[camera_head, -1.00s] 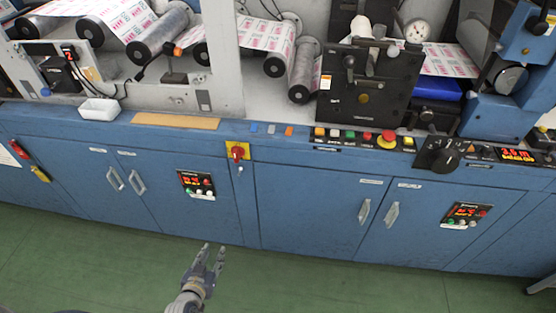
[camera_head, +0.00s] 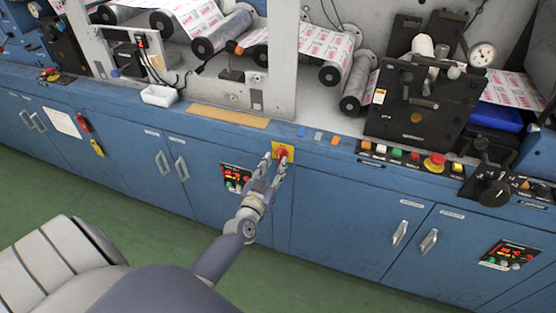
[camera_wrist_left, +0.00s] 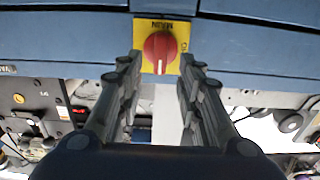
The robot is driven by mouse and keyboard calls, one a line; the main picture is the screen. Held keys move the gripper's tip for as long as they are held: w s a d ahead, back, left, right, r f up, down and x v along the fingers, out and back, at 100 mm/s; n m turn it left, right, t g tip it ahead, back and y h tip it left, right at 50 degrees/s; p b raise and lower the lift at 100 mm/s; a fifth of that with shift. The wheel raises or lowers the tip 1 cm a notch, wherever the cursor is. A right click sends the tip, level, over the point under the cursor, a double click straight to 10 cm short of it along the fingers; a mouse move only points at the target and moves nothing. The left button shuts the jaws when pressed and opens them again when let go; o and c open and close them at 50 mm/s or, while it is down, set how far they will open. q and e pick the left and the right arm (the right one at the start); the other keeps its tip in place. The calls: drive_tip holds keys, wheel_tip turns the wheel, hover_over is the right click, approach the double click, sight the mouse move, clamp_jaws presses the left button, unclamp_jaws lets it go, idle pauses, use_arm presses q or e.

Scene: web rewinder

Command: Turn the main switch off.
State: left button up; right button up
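The main switch (camera_head: 283,152) is a red rotary knob on a yellow plate, on the upper front of the blue machine cabinet. In the left wrist view the red knob (camera_wrist_left: 159,50) appears between the tips of my open fingers, with upside-down lettering above it. The knob's grip bar looks roughly upright in that picture. My left gripper (camera_head: 273,168) is open and empty, its fingers pointing at the switch. In the left wrist view the left gripper (camera_wrist_left: 160,66) has one finger on each side of the knob; contact cannot be told. My right gripper is not in view.
A red emergency button (camera_head: 434,162) and a row of coloured buttons lie to the right on the ledge. A small control panel (camera_head: 236,179) is left of the switch. Cabinet door handles (camera_head: 181,168) stick out. The green floor (camera_head: 130,195) in front is clear.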

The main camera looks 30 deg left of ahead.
sight(281, 156)
use_arm(q)
drive_tip(key=shift+x, duration=1.45)
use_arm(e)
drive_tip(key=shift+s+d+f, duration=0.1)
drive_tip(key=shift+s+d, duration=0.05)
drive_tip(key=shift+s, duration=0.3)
use_arm(q)
clamp_jaws()
